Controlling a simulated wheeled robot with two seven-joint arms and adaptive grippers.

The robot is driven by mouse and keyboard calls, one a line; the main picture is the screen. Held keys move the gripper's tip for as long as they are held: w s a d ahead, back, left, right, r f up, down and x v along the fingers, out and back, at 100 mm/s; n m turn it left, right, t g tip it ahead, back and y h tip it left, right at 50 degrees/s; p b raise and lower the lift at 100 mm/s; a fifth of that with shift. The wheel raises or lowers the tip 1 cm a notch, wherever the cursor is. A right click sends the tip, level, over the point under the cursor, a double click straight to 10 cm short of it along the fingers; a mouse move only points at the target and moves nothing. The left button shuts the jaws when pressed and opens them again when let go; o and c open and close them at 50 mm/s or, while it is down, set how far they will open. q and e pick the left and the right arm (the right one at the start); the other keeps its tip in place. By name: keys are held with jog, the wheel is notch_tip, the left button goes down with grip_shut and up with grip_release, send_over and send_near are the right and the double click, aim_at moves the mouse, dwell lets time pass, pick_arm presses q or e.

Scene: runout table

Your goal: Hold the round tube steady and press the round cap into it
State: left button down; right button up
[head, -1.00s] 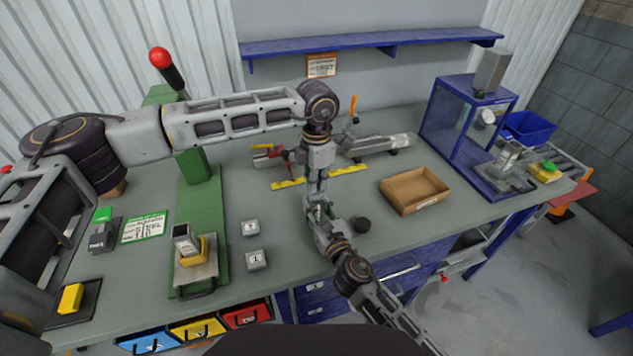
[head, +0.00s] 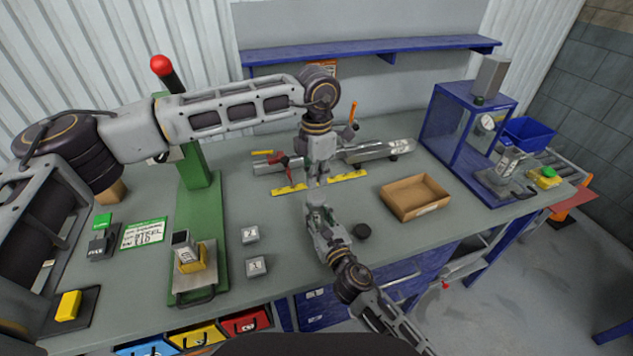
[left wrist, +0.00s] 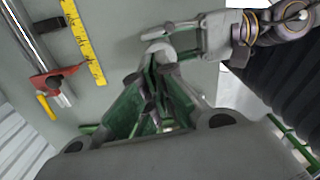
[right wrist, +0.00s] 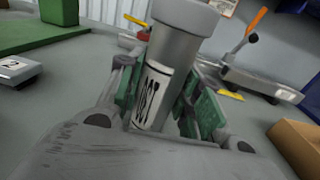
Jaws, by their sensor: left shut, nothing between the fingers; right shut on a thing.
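The round tube (right wrist: 172,50) is grey with a white printed label and stands slightly tilted in the right wrist view. My right gripper (right wrist: 157,88) is shut on it, one finger on each side. A wider, light grey round cap (right wrist: 187,14) sits on the tube's upper end; its top is cut by the picture edge. In the head view my right gripper (head: 318,212) is over the bench, with the pale cap (head: 315,199) above it. My left gripper (head: 318,183) is just above and behind the cap, shut and empty. It also shows in the left wrist view (left wrist: 152,88).
A dark disc (head: 361,231) lies beside my right gripper. A cardboard tray (head: 414,207) stands to the right. A yellow rule (head: 347,176) and a clamped metal bar (head: 380,149) lie behind. A green press (head: 203,205) and small grey blocks (head: 250,235) are at left.

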pick_arm(q)
jog(key=shift+r, duration=1.4)
pick_arm(e)
jog(key=o, duration=1.1)
jog(key=shift+o, duration=0.2)
jog(key=shift+s+d, duration=0.1)
jog(key=shift+s, duration=0.1)
jog(key=shift+v, duration=5.75)
pick_arm(q)
jog(key=shift+f, duration=0.1)
pick_arm(e)
jog(key=shift+s+f, duration=0.1)
jog(key=shift+s, duration=0.05)
